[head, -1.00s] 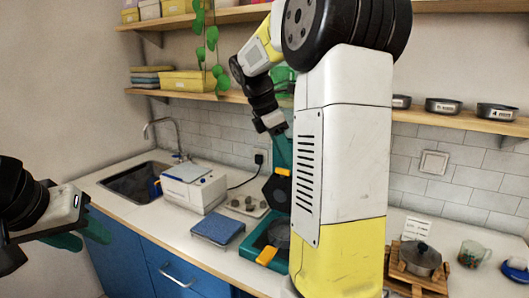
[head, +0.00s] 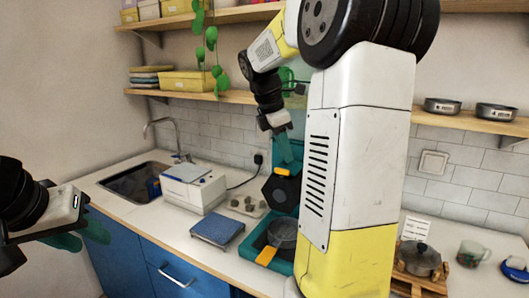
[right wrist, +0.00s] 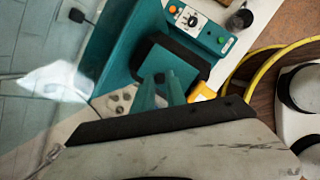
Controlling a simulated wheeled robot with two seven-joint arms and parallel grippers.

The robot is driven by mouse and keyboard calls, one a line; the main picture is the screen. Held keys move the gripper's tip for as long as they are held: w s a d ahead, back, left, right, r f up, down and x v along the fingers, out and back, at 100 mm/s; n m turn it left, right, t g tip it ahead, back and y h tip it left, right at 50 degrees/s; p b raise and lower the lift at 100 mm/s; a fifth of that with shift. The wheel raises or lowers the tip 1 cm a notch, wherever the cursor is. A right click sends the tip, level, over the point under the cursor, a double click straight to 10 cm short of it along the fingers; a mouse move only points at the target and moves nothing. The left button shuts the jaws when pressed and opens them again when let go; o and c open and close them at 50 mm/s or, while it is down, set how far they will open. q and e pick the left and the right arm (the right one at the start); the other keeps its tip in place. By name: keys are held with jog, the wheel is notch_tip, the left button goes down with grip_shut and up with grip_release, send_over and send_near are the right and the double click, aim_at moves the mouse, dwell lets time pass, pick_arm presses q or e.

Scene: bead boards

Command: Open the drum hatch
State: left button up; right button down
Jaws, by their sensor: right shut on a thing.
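The teal drum machine (head: 250,246) stands on the counter, partly hidden behind my right arm. Its black hatch (head: 281,192) is raised above the grey round drum (head: 284,233), whose top shows. An orange tab (head: 283,172) is at the hatch's upper edge. My right gripper (head: 287,163) points down at the hatch's top edge, shut on the hatch. In the right wrist view its teal fingers (right wrist: 160,92) lie against the black hatch (right wrist: 168,58). My left gripper (head: 80,236) is at the far left, open and empty, away from the machine.
A blue-topped scale (head: 217,230) and a white box (head: 193,190) stand left of the machine. A small tray of cups (head: 245,204) is behind. A pot (head: 418,258) on a wooden rack and a mug (head: 471,254) are at the right. Shelves run above.

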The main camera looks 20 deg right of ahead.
aim_at(294, 167)
jog(key=t+y, duration=0.1)
jog(key=s+d+r+t+y, duration=0.1)
jog(key=s+d+t+y, duration=0.1)
jog(key=t, duration=0.1)
jog(key=shift+s+r+m, duration=0.1)
jog(key=shift+r+m, duration=0.25)
jog(key=shift+m, duration=0.05)
jog(key=t+y, duration=0.1)
jog(key=s+d+t+y, duration=0.1)
jog(key=s+t+y, duration=0.1)
jog(key=t, duration=0.1)
jog(key=shift+s+d+r+m+y, duration=0.1)
jog(key=shift+s+d+m+y, duration=0.05)
jog(key=shift+d+m+y, duration=0.2)
jog(key=s+d+f+m+t+y, duration=0.2)
jog(key=t+y, duration=0.3)
jog(key=t, duration=0.3)
jog(key=shift+s+d+f+t, duration=0.3)
jog(key=shift+s+d+f, duration=0.35)
jog(key=shift+s+f, duration=0.15)
jog(key=c, duration=1.4)
grip_release()
jog(key=shift+s, duration=0.1)
jog(key=shift+o, duration=0.2)
